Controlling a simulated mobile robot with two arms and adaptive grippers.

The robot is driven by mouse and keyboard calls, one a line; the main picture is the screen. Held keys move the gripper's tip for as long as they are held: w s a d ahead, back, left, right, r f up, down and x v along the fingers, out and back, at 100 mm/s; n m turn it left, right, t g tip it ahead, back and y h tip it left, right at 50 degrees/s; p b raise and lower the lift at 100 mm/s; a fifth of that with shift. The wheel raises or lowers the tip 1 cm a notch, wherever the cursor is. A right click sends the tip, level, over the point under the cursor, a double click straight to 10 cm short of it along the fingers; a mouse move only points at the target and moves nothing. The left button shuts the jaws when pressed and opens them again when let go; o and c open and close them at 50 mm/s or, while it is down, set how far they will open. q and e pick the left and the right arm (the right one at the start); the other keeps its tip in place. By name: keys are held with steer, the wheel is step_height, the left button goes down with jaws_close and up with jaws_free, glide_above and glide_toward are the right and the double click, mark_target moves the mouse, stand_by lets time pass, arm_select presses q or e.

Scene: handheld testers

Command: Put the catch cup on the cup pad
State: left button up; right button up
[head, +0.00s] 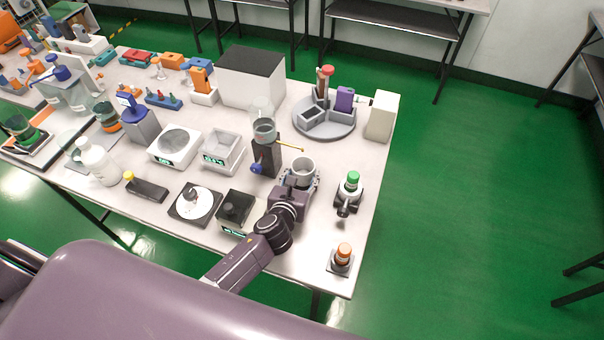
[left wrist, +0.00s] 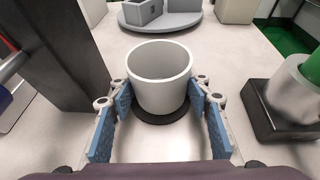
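The catch cup (head: 303,164) is a light grey, open-topped cup, upright and empty inside. It is large in the middle of the left wrist view (left wrist: 160,78). A black round pad (left wrist: 163,118) shows under its front edge; whether the base touches this pad is hard to tell. My left gripper (head: 301,179) has one finger on each side of the cup, and its blue finger pads meet the cup's sides in the left wrist view (left wrist: 160,95). It appears shut on the cup. My right gripper is not in view.
A dark stand (head: 266,160) with a clear vessel rises close left of the cup. A green-capped vial holder (head: 349,190) and an orange-capped vial (head: 342,255) stand to the right. A round grey carousel (head: 325,123) is behind. A dark box (head: 236,211) sits left of my arm.

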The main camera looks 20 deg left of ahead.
arm_select(q)
steer(key=o, duration=0.4)
steer(key=shift+c, duration=0.2)
steer(key=shift+r, duration=0.25)
steer(key=v, duration=1.2)
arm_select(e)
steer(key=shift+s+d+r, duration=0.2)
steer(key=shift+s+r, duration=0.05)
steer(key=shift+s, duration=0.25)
